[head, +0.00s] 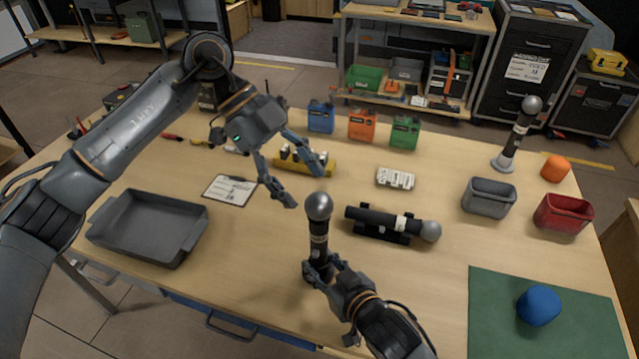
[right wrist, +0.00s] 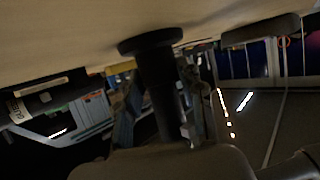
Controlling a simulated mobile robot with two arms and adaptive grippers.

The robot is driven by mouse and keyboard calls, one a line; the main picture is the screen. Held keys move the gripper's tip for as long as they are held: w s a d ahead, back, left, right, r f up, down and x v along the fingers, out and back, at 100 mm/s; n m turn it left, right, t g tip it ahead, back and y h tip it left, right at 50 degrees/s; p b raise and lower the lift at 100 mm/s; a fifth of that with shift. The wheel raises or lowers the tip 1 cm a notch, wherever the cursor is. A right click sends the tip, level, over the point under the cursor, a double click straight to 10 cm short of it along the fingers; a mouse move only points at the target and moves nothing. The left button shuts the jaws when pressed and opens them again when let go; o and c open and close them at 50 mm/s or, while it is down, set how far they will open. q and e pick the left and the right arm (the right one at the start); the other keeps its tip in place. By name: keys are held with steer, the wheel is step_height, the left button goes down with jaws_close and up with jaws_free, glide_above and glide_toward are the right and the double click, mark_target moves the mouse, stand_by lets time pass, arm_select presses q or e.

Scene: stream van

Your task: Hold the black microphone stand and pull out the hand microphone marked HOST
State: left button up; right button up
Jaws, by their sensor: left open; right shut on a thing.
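A hand microphone (head: 319,214) with a grey ball head and a pale label band stands upright near the table's front middle. My right gripper (head: 318,272) is shut around the black stand at its foot. The right wrist view shows the black stand (right wrist: 160,85) between the fingers, with its round base (right wrist: 150,42) against the table. My left gripper (head: 306,184) is open and empty, above and left of the upright microphone. A second microphone (head: 385,217) lies in a black cradle. A third (head: 518,130) stands upright on a pale round base. I cannot read their labels.
A grey tray (head: 150,226) and a clipboard (head: 230,190) are at left. A yellow rack (head: 305,164) stands behind my left gripper. Grey (head: 488,197) and red (head: 562,214) bins are at right. A blue ball (head: 539,305) lies on a green mat (head: 490,290).

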mark_target(318, 221)
arm_select(q)
steer(key=d+m+y, duration=0.1)
steer(key=s+d+r+m+t+y, duration=0.1)
steer(key=d, duration=0.1)
steer(key=shift+r+m+y, duration=0.15)
steer(key=shift+m+y, duration=0.25)
steer(key=shift+s+d+r+m+t+y, duration=0.1)
steer(key=shift+d+r+m+t+y, duration=0.15)
steer(key=shift+m+y, duration=0.3)
steer(key=shift+s+d+r+m+t+y, duration=0.15)
steer(key=shift+m+t+y, duration=0.2)
steer(key=shift+y, duration=0.3)
steer(key=shift+w+a+r+m+t+y, duration=0.1)
steer(key=shift+w+a+m+t+y, duration=0.15)
steer(key=shift+m+t+y, duration=0.4)
steer(key=shift+y, duration=0.25)
step_height(318, 221, down, 12)
steer(key=shift+r, duration=0.1)
jaws_close()
